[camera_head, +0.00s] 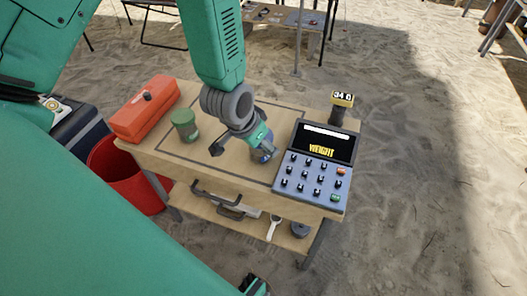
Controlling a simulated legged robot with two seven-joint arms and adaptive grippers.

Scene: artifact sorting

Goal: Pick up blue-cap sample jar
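The blue-cap sample jar (262,155) stands on the wooden table near its middle right, beside the weighing device. Only part of its blue body shows; my arm hides the top. My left arm comes down from the top of the picture, and its gripper (258,140) is right at the jar, over and against it as seen from here. The fingers are small and overlap the jar, so I cannot tell whether they are closed on it. My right gripper does not show clearly.
A green-lidded jar (185,125) stands left of the gripper, by a red toolbox (145,108). A red bucket (125,175) stands left. Sandy ground lies open at right.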

